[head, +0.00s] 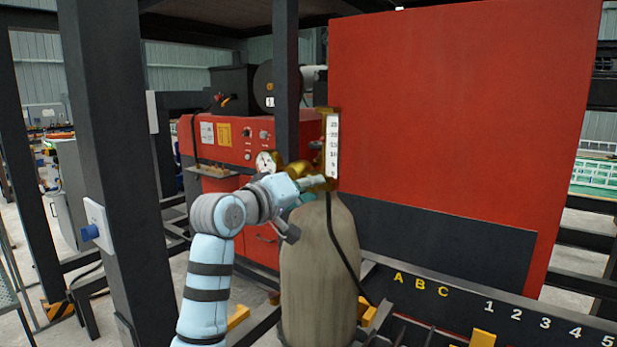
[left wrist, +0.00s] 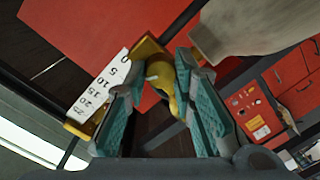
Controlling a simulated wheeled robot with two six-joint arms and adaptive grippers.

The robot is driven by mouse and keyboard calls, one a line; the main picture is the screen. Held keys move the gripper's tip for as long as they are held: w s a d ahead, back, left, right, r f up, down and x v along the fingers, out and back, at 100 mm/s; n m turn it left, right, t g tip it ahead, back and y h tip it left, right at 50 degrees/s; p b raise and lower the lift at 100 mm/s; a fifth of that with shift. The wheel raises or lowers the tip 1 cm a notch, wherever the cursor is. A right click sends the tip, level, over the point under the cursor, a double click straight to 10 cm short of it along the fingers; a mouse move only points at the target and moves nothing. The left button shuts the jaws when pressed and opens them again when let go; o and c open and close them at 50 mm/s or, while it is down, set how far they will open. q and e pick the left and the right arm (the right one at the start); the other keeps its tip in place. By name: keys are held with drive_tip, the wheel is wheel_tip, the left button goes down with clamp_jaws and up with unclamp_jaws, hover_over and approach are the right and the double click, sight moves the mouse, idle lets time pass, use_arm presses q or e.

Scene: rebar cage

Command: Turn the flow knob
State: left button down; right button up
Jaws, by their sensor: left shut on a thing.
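My left gripper (head: 314,183) reaches in from the left to the brass regulator on top of the grey gas cylinder (head: 318,270). In the left wrist view its teal fingers (left wrist: 160,70) are closed around a small brass knob (left wrist: 159,76), which looks like the flow knob. The flow meter, a white scale with numbers (head: 333,148) in a brass frame, stands upright just above the gripper; it also shows in the left wrist view (left wrist: 98,88). A round dial gauge (head: 265,162) sits to its left. The gripper mostly hides the knob in the head view. My right gripper is not in view.
A dark post (head: 287,60) rises behind the regulator. A thick dark post (head: 105,130) stands left of my arm. A large red panel (head: 460,120) fills the right side. A black hose (head: 338,240) hangs down the cylinder. A red machine (head: 228,140) stands behind.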

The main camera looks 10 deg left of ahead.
use_arm(q)
drive_tip(key=shift+f+n+p, duration=0.1)
drive_tip(key=shift+n+p, duration=0.25)
drive_tip(key=shift+n, duration=0.05)
idle(0.4)
drive_tip(key=c, duration=1.3)
unclamp_jaws()
drive_tip(key=shift+c, duration=0.2)
drive_tip(key=v, duration=1.2)
drive_tip(key=shift+w, duration=0.1)
